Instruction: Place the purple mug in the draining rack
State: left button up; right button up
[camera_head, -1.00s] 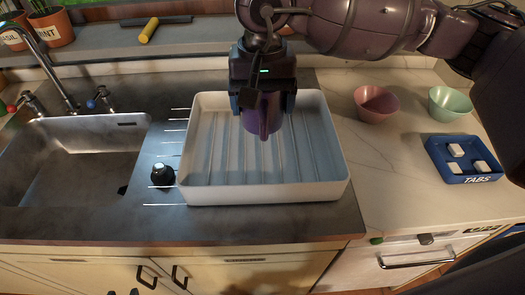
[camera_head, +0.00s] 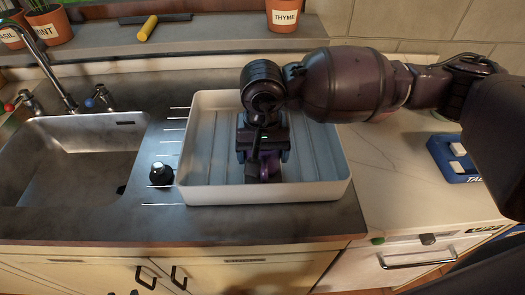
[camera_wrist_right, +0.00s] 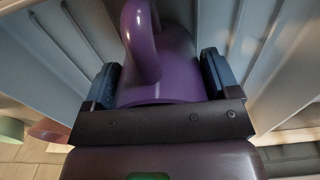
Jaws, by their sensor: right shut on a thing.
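The purple mug (camera_head: 266,170) is low inside the white draining rack (camera_head: 335,190), mostly hidden behind my right gripper in the head view. The right wrist view shows the mug (camera_wrist_right: 170,65) between the two blue-padded fingers, its handle facing the camera, with the rack's ribbed floor (camera_wrist_right: 265,50) around it. My right gripper (camera_head: 263,155) points down into the rack and is shut on the mug. I cannot tell whether the mug touches the rack floor. My left gripper is not in view.
The metal sink (camera_head: 70,160) is left of the rack, with a small dark bottle (camera_head: 160,174) between them. Potted herbs (camera_head: 284,15) and a yellow-handled tool (camera_head: 150,28) are on the sill.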

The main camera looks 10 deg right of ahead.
jog(key=shift+f, duration=0.15)
jog(key=o, duration=0.7)
jog(key=shift+f, duration=0.1)
jog(key=shift+c, duration=0.2)
jog(key=o, duration=0.3)
notch_tip(320, 180, up, 12)
jog(key=shift+r, duration=0.25)
